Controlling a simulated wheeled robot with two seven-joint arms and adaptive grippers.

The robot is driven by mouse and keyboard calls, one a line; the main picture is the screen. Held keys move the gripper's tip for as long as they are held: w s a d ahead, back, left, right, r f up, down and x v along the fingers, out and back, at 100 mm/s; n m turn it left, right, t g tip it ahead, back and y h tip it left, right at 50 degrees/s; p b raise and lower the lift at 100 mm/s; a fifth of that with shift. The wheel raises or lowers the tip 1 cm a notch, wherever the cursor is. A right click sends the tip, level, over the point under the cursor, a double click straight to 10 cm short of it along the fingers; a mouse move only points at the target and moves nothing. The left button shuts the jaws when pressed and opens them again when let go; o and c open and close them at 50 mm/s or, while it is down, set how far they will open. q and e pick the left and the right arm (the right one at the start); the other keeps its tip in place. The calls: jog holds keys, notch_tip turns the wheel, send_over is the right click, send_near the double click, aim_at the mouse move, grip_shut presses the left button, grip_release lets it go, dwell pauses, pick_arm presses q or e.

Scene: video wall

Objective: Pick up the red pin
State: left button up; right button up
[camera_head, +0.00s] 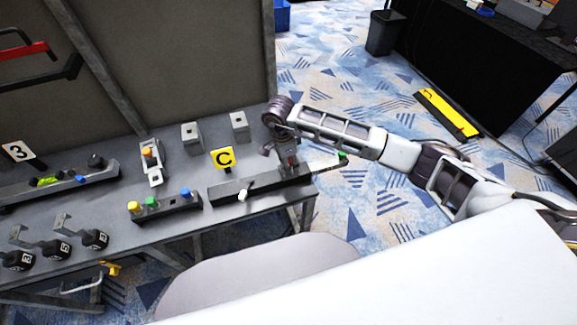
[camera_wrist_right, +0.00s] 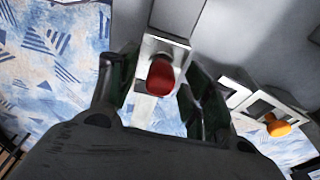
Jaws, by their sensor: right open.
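The red pin (camera_wrist_right: 160,78) shows in the right wrist view as a rounded red end on a light grey block. It lies between the two fingers of my right gripper (camera_wrist_right: 161,74), with a visible gap on each side. In the head view my right gripper (camera_head: 281,153) is open at the right end of the long dark fixture by the "C" sign. The red pin (camera_head: 291,161) is a small dark red spot there, partly hidden by the gripper. My left gripper is out of view.
In the right wrist view an orange knob (camera_wrist_right: 278,128) sits right of the gripper. Open carpet lies beyond the bench.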

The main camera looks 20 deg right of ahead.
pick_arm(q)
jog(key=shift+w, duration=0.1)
pick_arm(e)
grip_shut()
jog(key=shift+r, duration=0.15)
notch_tip(320, 180, up, 8)
jog(key=shift+f+b, duration=0.1)
jog(key=shift+b, duration=0.35)
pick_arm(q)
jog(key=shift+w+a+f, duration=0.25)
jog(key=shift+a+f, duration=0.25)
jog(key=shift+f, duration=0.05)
pick_arm(e)
jog(key=shift+r, duration=1)
pick_arm(q)
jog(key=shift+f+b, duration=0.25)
jog(key=shift+b, duration=0.1)
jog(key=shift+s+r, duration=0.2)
pick_arm(e)
jog(key=shift+r, duration=0.1)
